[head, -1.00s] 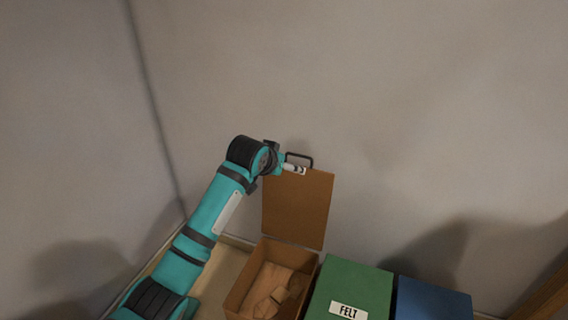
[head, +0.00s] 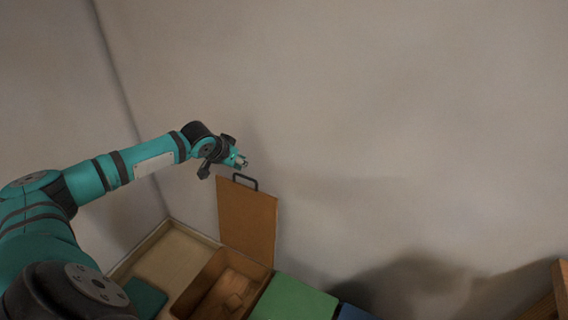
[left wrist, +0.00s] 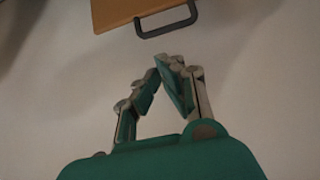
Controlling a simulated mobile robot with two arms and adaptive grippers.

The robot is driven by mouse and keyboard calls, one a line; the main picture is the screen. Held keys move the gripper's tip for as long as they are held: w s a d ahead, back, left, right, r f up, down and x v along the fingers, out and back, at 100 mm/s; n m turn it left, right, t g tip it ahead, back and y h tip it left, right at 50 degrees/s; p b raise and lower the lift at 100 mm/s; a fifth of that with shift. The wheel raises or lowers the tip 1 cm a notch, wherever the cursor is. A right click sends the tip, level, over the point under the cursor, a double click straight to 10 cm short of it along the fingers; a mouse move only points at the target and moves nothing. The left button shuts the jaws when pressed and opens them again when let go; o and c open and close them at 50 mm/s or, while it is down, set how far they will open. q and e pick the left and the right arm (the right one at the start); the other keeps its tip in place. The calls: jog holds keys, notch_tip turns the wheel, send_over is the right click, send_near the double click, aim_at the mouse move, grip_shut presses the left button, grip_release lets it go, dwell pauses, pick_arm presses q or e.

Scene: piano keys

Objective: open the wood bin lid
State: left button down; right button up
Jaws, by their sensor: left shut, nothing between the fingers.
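The wood bin (head: 205,296) is a brown box with its lid (head: 247,220) standing upright at the back, near the wall. Several pale wood pieces (head: 232,292) lie inside the open bin. A dark handle (head: 245,181) sits on the lid's top edge. My left gripper (head: 242,162) is just above the handle, apart from it, shut and empty. In the left wrist view my left gripper (left wrist: 168,68) has its fingertips together, with the handle (left wrist: 167,22) and a strip of the lid (left wrist: 125,10) beyond them. My right gripper is not in view.
A green bin (head: 295,300) stands to the right of the wood bin, with a blue bin (head: 355,313) beyond it. A pale tray or shelf surface (head: 165,262) lies to the left. Bare wall fills the space above and to the right.

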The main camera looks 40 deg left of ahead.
pick_arm(q)
jog(key=x, duration=0.9)
jog(key=shift+a+f+b, duration=0.35)
jog(key=shift+b, duration=0.05)
jog(key=shift+f, duration=0.1)
